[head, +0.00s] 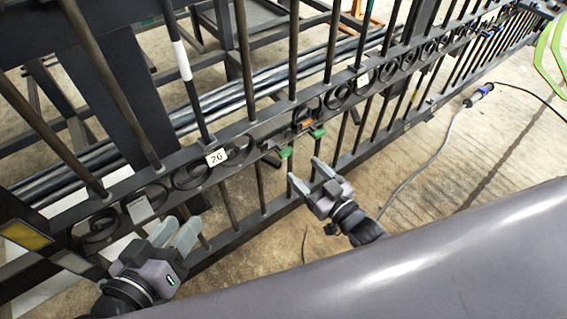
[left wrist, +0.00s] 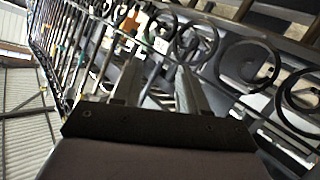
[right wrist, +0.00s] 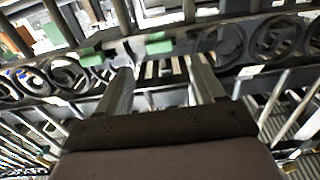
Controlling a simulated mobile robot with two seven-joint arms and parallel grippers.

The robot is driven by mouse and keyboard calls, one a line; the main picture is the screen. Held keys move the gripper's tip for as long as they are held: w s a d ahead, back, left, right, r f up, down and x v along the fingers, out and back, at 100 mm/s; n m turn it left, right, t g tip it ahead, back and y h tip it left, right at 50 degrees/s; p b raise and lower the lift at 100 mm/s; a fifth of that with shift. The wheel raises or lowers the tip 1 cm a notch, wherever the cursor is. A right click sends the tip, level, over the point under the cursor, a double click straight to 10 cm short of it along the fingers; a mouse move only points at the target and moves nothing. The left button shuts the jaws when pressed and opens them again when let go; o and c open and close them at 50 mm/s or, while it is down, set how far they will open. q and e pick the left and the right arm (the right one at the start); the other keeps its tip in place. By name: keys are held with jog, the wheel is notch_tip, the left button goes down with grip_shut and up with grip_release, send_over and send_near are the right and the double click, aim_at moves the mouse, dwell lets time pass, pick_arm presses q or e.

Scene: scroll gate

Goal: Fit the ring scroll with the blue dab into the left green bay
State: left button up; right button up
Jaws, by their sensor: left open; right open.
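Two green marks (head: 286,153) (head: 318,133) sit on the lower rail of the dark gate, by a gap in its row of scrolls; they also show in the right wrist view (right wrist: 92,58) (right wrist: 159,45). Ring scrolls (head: 240,149) line the rail on both sides of the gap. I cannot make out for sure which ring carries a blue dab. My left gripper (head: 176,235) is open and empty in front of the gate, below the scrolls at left. My right gripper (head: 306,176) is open and empty, just below and in front of the green marks.
A white tag marked 26 (head: 216,157) hangs on the rail left of the gap. An orange mark (head: 304,123) is above the green ones. A large grey rounded surface (head: 450,260) fills the lower right.

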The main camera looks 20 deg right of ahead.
aim_at(288, 154)
jog(key=b+x, duration=0.2)
jog(key=x, duration=0.4)
jog(key=shift+f, duration=0.1)
pick_arm(q)
jog(key=shift+s+a+m+t+y+b, duration=0.15)
jog(key=shift+a+m+t+y+b, duration=0.3)
jog(key=shift+a, duration=0.45)
pick_arm(e)
jog(key=shift+w+a, duration=0.15)
jog(key=shift+w, duration=0.4)
